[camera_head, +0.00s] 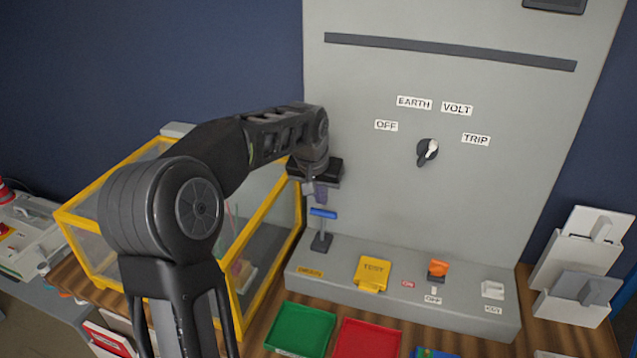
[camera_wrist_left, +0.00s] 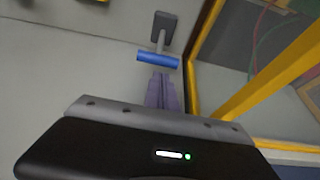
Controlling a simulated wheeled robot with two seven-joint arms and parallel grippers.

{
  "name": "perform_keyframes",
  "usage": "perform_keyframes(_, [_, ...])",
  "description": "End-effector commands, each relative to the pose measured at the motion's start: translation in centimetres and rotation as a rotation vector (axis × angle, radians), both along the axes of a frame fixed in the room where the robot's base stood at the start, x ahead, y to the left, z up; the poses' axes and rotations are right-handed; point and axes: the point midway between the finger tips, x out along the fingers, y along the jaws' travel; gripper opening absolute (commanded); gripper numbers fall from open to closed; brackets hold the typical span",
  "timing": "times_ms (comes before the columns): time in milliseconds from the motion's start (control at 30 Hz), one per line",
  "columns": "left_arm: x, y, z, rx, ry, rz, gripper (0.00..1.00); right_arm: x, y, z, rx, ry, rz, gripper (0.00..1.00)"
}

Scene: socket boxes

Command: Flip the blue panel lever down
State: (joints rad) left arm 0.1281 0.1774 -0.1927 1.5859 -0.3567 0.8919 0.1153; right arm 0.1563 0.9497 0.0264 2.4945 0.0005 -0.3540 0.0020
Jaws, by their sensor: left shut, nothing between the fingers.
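The blue panel lever (camera_head: 323,213) stands up from a dark base at the left end of the grey panel's lower ledge. Its blue crossbar handle is at the top of a grey stem. In the left wrist view the blue handle (camera_wrist_left: 158,61) lies just beyond my fingertips. My left gripper (camera_head: 319,197) is shut and empty, pointing down just above the blue handle. Its purple-grey fingers (camera_wrist_left: 161,84) reach toward the handle; I cannot tell whether they touch it. My right gripper is not in view.
A yellow-framed clear box (camera_head: 253,235) stands close left of the lever. On the ledge are a yellow TEST cover (camera_head: 373,274), an orange switch (camera_head: 438,269) and a white switch (camera_head: 492,290). A green tray (camera_head: 300,328) and a red tray (camera_head: 368,339) lie in front.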

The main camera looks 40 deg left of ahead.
Motion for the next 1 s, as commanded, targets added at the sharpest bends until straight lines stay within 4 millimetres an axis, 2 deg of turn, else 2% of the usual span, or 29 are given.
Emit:
perform_keyframes(100, [0.5,0.2,-1.4,0.000,0.003,0.000,0.00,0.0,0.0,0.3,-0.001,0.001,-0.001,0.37])
perform_keyframes(267, [0.9,0.3,-2.3,0.001,0.001,0.000,0.00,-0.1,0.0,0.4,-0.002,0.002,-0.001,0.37])
perform_keyframes(667, [0.9,0.4,-2.4,0.002,-0.003,0.000,0.00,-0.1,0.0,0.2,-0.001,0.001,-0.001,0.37])
perform_keyframes(1000, [1.2,0.5,-2.4,0.018,-0.049,0.000,0.00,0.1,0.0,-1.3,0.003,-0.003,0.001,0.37])
